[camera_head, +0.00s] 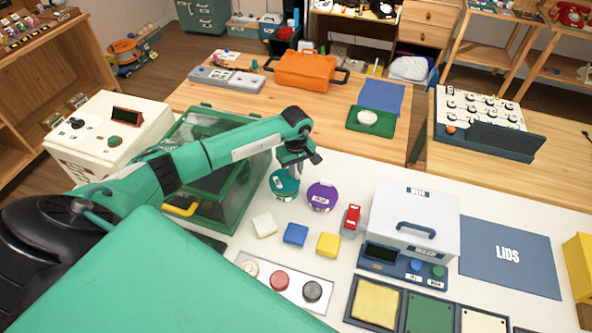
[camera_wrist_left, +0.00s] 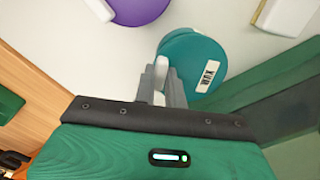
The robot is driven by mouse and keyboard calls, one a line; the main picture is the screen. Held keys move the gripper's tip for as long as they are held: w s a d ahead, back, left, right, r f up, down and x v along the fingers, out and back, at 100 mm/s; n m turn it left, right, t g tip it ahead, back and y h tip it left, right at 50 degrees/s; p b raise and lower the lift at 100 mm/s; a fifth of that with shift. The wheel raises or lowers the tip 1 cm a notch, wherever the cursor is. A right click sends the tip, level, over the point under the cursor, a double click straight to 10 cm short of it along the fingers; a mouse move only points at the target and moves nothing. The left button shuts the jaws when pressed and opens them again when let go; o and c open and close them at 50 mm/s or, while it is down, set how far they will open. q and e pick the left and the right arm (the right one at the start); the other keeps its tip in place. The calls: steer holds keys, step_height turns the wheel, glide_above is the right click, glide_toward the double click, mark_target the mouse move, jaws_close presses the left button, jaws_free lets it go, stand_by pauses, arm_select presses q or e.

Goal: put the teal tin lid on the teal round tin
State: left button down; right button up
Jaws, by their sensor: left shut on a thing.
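The teal round tin (camera_head: 285,189) stands on the white table top, left of a purple tin, with its upper part partly hidden by my gripper. My left gripper (camera_head: 295,166) is right over it, pointing down. In the left wrist view the fingers (camera_wrist_left: 161,85) are closed at the edge of a teal round top, which I take to be the teal tin lid (camera_wrist_left: 190,50). The lid and tin look lined up, but I cannot tell whether the lid rests fully on the tin. My right gripper is out of view.
The purple tin (camera_head: 322,195) is close on the right. A green clear-sided case (camera_head: 236,190) stands left. White, blue (camera_head: 295,234) and yellow blocks lie in front. A white box (camera_head: 413,215) stands right, beside the bare blue LIDS mat (camera_head: 510,256).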

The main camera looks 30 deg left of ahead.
arm_select(q)
steer(key=shift+f, duration=1.1)
steer(key=c, duration=1.5)
jaws_free()
steer(key=shift+o, duration=0.2)
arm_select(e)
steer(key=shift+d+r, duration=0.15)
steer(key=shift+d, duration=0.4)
arm_select(q)
steer(key=shift+r, duration=0.1)
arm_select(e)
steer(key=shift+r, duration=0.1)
